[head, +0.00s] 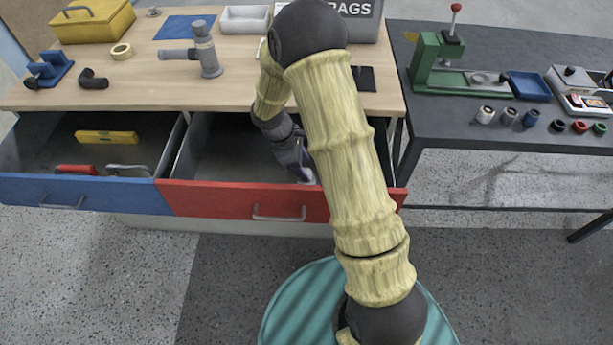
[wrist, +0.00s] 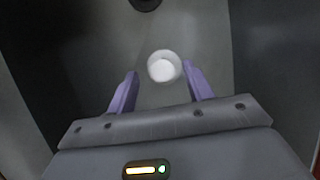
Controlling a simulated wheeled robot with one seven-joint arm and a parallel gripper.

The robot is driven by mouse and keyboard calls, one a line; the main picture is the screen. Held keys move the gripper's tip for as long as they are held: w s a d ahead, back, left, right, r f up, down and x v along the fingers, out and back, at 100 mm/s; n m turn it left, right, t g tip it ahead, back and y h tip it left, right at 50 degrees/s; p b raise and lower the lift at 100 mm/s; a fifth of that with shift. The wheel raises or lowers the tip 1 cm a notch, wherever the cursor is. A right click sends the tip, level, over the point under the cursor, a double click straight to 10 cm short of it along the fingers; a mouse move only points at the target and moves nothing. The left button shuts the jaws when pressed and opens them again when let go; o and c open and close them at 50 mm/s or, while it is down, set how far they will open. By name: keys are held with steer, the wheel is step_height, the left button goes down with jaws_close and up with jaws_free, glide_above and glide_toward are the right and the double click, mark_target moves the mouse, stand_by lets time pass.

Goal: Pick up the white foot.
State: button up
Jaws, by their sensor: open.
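The white foot (wrist: 164,66) is a small round white piece on the grey floor of the open red-fronted drawer (head: 285,205). In the wrist view it shows just ahead of and between the tips of my two purple fingers, nearer the right one. My gripper (wrist: 160,78) is open, pointing down into the drawer, with nothing held. I cannot tell how far above the foot the fingertips are. In the head view my gripper (head: 300,160) is partly hidden behind my arm and inside the drawer, and a bit of white shows beside it.
A dark round piece (wrist: 145,4) lies farther along the drawer floor. Drawer walls stand on both sides of my gripper. The blue-fronted drawer (head: 85,192) is open at left. Above is the wooden worktop (head: 140,85) with a grey fitting (head: 206,52); a dark bench (head: 470,130) stands at right.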

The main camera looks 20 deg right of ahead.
steer(key=x, duration=0.3)
steer(key=shift+s+a+f, duration=0.1)
steer(key=shift+f, duration=0.35)
steer(key=shift+c, duration=0.3)
steer(key=c, duration=0.6)
